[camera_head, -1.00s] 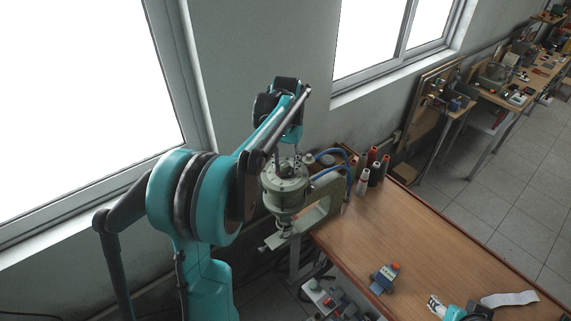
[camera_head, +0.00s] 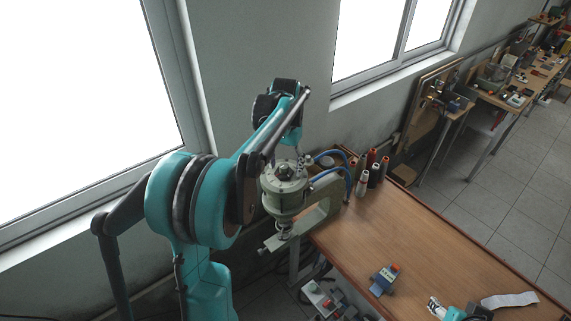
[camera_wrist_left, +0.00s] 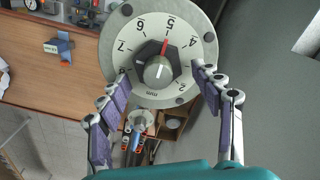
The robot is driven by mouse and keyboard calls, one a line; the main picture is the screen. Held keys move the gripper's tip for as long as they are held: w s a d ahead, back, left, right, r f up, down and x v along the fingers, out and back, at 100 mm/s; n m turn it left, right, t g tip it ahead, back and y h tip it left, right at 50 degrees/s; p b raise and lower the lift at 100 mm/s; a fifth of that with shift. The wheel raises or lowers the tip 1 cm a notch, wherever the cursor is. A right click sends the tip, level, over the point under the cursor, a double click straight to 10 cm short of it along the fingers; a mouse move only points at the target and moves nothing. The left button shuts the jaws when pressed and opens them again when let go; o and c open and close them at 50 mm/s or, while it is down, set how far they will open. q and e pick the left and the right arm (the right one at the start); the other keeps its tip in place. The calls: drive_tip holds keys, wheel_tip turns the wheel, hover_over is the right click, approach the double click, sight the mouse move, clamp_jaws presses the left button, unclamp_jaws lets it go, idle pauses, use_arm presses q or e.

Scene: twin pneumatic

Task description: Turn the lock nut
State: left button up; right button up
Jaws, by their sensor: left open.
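The lock nut (camera_wrist_left: 146,57) is a dark hexagonal nut at the middle of a pale round dial (camera_wrist_left: 188,48) with numbers and "mm". A round knob with a white line sits at its centre, and a red pointer lies near the 5. In the head view, the dial tops a grey-green press (camera_head: 284,199) at the bench's left end. My left gripper (camera_wrist_left: 160,72) is open; its fingertips show on either side of the nut, apart from it in the picture. In the head view the left gripper (camera_head: 303,158) is by the press top, partly hidden by my arm.
A blue-grey block with a red top (camera_head: 385,278) lies on the wooden bench (camera_head: 420,235). The bench middle is mostly clear. A wall and windows are behind.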

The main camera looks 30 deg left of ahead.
use_arm(q)
drive_tip(key=shift+r, duration=0.1)
wheel_tip(320, 180, up, 12)
idle(0.4)
drive_tip(key=shift+d, duration=0.1)
drive_tip(key=s+d+f+t, duration=0.4)
drive_tip(key=s+d, duration=0.7)
drive_tip(key=s, duration=0.1)
drive_tip(key=s+d+f+m+t, duration=0.1)
drive_tip(key=s+d+f+t, duration=0.3)
drive_tip(key=s+f, duration=0.6)
wheel_tip(320, 180, down, 28)
drive_tip(key=w+b, duration=0.1)
drive_tip(key=b, duration=2.8)
drive_tip(key=shift+w+d+f+g, duration=0.15)
drive_tip(key=shift+w+d+g, duration=0.1)
drive_tip(key=shift+w+g, duration=0.15)
